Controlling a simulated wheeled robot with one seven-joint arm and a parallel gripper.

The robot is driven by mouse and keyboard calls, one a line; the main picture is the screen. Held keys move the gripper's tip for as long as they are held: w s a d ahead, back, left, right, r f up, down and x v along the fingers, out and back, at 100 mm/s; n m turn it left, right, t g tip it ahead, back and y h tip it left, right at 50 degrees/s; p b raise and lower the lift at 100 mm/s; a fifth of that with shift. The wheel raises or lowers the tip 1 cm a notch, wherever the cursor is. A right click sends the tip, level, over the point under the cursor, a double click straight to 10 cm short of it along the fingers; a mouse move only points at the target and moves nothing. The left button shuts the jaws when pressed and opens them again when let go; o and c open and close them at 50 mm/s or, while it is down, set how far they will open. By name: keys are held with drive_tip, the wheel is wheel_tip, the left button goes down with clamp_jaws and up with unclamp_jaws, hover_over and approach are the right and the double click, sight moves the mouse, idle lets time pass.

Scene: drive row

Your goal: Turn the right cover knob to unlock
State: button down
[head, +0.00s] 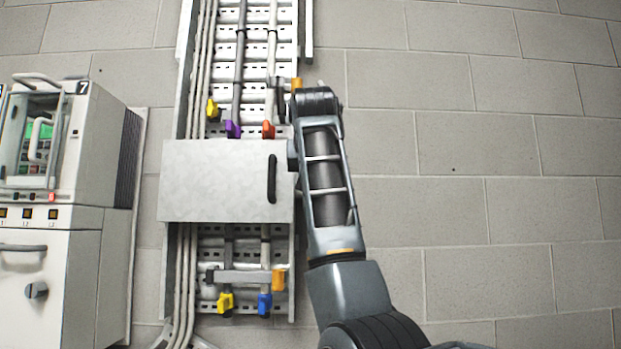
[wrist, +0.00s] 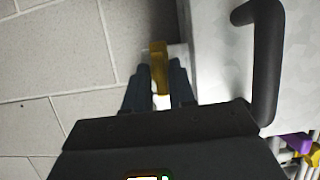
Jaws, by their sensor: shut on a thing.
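The grey cover (head: 215,180) is closed in the head view and has a black vertical handle near its right edge. The handle (wrist: 265,60) also shows at the right of the wrist view. The right cover knob (wrist: 158,62) is a yellow-orange tab beside the cover's edge, lying along the up-down direction of the wrist view. My gripper (wrist: 157,80) is shut on this knob, with one dark finger at each side of it. In the head view my arm hides the knob and the fingers.
Coloured levers, yellow, purple (head: 233,129) and red (head: 268,129), stand above the cover. A lower bar with an orange end (head: 278,280) and a blue lever (head: 265,303) sit below. A white cabinet (head: 60,220) stands at left. The right wall is bare.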

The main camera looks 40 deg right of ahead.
drive_tip(key=c, duration=1.1)
unclamp_jaws()
drive_tip(key=shift+f, duration=0.1)
drive_tip(key=shift+c, duration=0.2)
drive_tip(key=b+v, duration=0.2)
drive_tip(key=v, duration=0.5)
drive_tip(key=shift+s+a, duration=0.25)
